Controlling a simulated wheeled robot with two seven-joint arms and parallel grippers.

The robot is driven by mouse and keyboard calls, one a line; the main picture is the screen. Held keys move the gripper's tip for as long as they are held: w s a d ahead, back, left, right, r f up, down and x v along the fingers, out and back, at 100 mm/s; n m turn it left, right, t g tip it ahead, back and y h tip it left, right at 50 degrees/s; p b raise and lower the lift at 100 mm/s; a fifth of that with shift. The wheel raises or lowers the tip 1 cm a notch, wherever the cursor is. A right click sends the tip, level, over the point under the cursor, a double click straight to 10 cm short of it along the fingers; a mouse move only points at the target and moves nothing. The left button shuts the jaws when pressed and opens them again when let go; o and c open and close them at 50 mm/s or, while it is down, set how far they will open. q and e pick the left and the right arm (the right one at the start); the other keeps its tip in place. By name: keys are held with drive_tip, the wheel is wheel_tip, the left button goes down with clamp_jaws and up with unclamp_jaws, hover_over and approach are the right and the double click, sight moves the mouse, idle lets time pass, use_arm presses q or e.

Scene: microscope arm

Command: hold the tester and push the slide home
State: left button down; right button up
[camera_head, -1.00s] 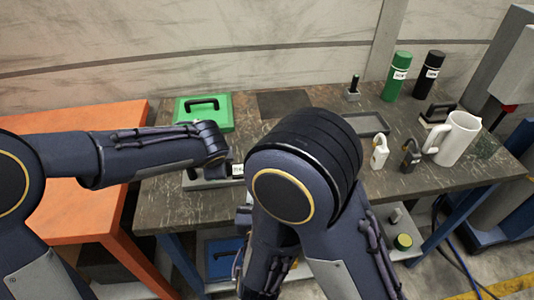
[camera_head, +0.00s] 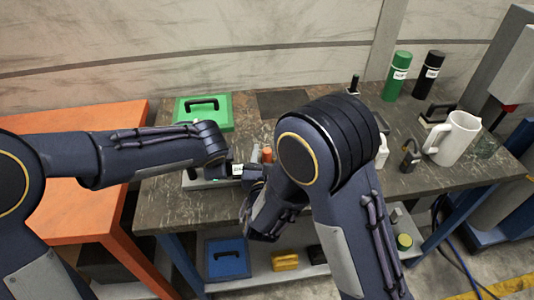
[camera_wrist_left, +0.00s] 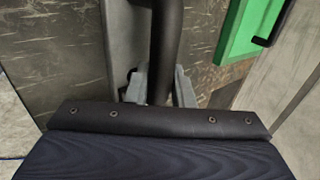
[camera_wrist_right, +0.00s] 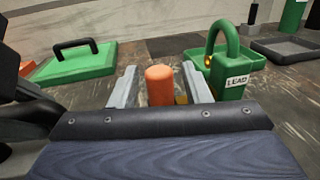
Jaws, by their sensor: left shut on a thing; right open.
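The tester appears to be the grey body (camera_wrist_left: 122,45) with a black bar-shaped handle (camera_wrist_left: 166,40) in the left wrist view. My left gripper (camera_wrist_left: 158,88) is shut on that handle. In the head view my left gripper (camera_head: 222,165) is at the bench's left part, beside a small white label (camera_head: 237,169). My right gripper (camera_head: 250,173) is open close to it, partly hidden by its own arm. In the right wrist view an upright orange cylinder (camera_wrist_right: 160,84) shows between the open fingers, apart from them. I cannot clearly make out the slide.
A green case (camera_head: 203,112) lies behind the left gripper. A green padlock marked LEAD (camera_wrist_right: 232,78) stands right of the orange cylinder. A white jug (camera_head: 454,140), a dark padlock (camera_head: 410,157) and two bottles (camera_head: 397,75) stand on the bench's right side.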

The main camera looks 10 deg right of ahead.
drive_tip(key=shift+c, duration=0.2)
clamp_jaws()
drive_tip(key=shift+d, duration=1.45)
drive_tip(key=shift+o, duration=0.2)
unclamp_jaws()
drive_tip(key=shift+a, duration=0.15)
